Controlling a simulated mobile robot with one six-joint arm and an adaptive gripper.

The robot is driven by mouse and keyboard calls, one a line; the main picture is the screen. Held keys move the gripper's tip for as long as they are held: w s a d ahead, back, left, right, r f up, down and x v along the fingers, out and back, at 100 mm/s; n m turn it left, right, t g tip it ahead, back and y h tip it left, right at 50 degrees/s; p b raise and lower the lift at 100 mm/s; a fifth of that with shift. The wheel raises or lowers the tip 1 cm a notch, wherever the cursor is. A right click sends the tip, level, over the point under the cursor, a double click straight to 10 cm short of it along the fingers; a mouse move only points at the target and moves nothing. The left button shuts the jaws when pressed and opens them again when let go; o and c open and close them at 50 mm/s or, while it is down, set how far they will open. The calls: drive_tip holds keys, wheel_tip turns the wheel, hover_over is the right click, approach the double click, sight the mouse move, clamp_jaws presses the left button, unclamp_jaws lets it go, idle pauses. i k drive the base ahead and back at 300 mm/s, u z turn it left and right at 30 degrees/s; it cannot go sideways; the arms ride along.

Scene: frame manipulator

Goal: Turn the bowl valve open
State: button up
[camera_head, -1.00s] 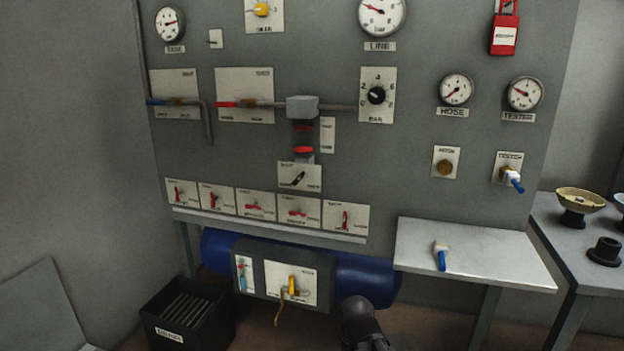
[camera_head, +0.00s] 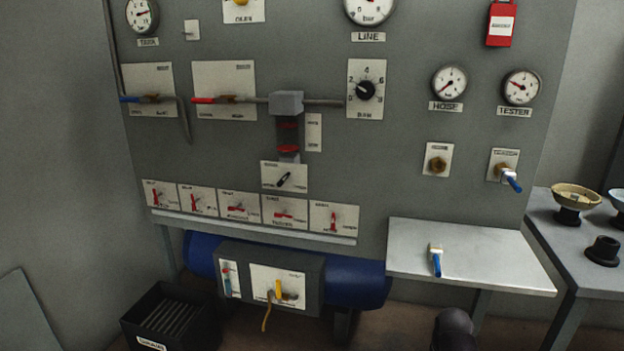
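A filter bowl (camera_head: 288,137) with red bands hangs under a grey block on the panel. Just below it is a pale plate (camera_head: 268,185) with a small black lever (camera_head: 284,179), tilted with its upper end to the right. The plate's lettering is too small to read, so I cannot confirm that this is the bowl valve. A dark rounded part at the bottom edge, right of centre, looks like my arm. No gripper fingers show, and nothing of mine touches the lever.
A row of plates with red levers (camera_head: 237,210) runs below, above a ledge. A blue tank (camera_head: 358,284) sits under the panel. A shelf (camera_head: 490,262) holding a blue-handled valve (camera_head: 436,261) juts out at right. A black bin (camera_head: 200,325) stands on the floor.

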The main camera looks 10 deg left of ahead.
sight(283, 178)
drive_tip(key=z, duration=0.55)
drive_tip(key=k, duration=0.7)
drive_tip(key=u, duration=1.7)
drive_tip(key=i, duration=0.7)
drive_tip(key=z, duration=0.15)
